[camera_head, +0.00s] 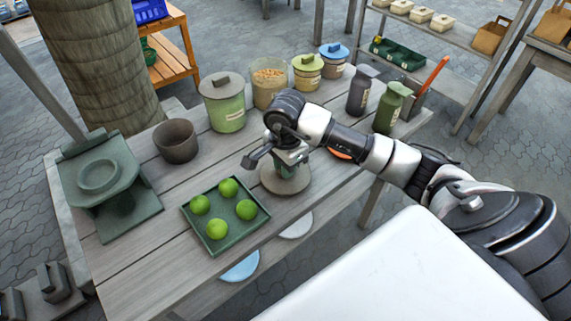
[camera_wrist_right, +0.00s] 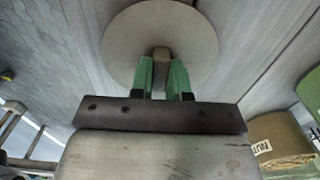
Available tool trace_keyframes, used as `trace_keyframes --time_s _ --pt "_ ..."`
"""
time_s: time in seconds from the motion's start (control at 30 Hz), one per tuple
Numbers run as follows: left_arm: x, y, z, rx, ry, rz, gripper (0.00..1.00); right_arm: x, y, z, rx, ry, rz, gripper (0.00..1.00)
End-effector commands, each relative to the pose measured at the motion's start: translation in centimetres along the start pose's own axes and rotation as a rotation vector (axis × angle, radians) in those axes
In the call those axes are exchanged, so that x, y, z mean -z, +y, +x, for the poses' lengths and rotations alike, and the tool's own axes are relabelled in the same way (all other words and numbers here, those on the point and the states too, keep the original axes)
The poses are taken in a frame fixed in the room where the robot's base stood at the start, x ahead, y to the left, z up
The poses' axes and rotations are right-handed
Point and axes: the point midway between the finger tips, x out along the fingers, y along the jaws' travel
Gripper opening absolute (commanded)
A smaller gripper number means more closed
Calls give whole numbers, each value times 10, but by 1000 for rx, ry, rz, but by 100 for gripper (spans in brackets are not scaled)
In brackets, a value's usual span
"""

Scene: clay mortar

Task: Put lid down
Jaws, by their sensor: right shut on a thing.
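A round beige lid (camera_head: 285,182) is at the table's middle, right of the green tray, flat side level. My right gripper (camera_head: 287,165) is above it, with fingers pointing down. In the right wrist view, the green fingers (camera_wrist_right: 162,76) are shut on the brown knob of the lid (camera_wrist_right: 120,42). I cannot tell whether the lid touches the table. An open jar of nuts (camera_head: 268,88) without a lid stands behind; its edge also shows in the right wrist view (camera_wrist_right: 280,140). My left gripper is not in view.
The green tray (camera_head: 217,246) holds several green fruits. Lidded jars (camera_head: 225,112) stand along the back of the wooden table, with a dark bowl (camera_head: 176,145) and green scale (camera_head: 102,172) at left. Dark and green bottles (camera_head: 387,113) stand at right.

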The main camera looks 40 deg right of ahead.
Motion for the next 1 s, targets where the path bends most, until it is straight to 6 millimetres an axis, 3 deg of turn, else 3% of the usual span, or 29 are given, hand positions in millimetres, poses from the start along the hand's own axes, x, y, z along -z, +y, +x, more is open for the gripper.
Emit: trace_keyframes --time_s 0.33,0.37,0.5,0.8,1.0 --pt "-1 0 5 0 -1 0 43 1 0 5 2 1 0 0" --pt "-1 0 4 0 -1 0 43 0 0 4 2 1 0 19" --pt "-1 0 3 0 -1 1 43 0 0 3 2 1 0 41" --pt "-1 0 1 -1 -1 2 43 0 0 1 2 0 0 42" --pt "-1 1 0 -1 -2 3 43 1 -1 -22 7 3 -1 42"
